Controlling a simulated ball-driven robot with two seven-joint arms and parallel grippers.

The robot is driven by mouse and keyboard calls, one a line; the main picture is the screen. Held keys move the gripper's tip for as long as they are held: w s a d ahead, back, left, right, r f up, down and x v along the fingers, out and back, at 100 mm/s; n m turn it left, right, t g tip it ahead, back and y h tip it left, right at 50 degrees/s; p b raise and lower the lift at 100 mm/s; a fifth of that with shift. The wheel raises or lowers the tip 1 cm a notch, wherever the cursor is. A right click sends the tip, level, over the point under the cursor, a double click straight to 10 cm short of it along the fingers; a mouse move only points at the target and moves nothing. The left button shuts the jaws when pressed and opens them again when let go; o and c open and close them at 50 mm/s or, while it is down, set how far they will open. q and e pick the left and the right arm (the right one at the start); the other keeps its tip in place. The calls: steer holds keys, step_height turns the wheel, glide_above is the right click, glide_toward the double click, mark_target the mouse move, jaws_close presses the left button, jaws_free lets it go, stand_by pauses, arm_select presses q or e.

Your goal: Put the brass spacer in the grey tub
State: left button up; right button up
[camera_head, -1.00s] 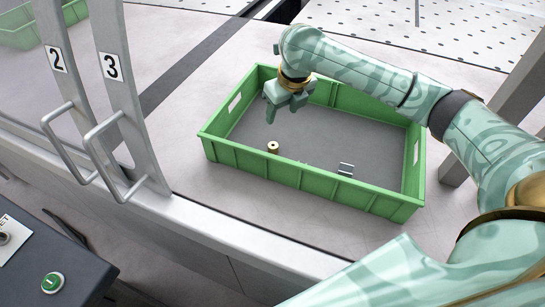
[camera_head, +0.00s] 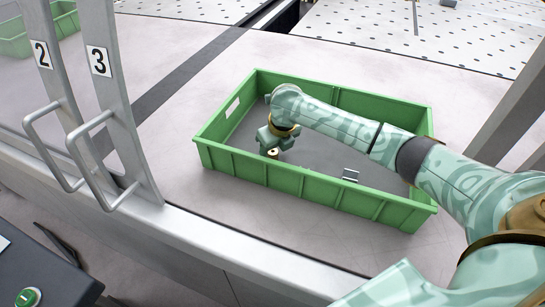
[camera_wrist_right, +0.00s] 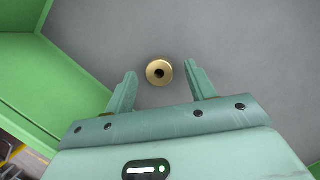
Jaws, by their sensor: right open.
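The brass spacer (camera_head: 273,153) is a short ring with a dark hole, lying on the grey floor of a green crate (camera_head: 330,190). My right gripper (camera_head: 274,147) is inside the crate, just over the spacer and partly in front of it. In the right wrist view the spacer (camera_wrist_right: 159,72) shows between and slightly beyond the tips of the open, empty right gripper (camera_wrist_right: 160,84). No grey tub shows in these views. My left gripper is not in view.
A small metal bracket (camera_head: 350,175) lies in the crate to the right of the spacer. The crate walls stand around my right gripper. Metal door frames with handles, numbered 2 and 3 (camera_head: 99,61), stand at the left. The pale surface left of the crate is clear.

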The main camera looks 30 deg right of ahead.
steer(key=shift+w+f, duration=0.2)
steer(key=shift+f, duration=0.3)
steer(key=shift+r, duration=0.1)
steer(key=c, duration=1.1)
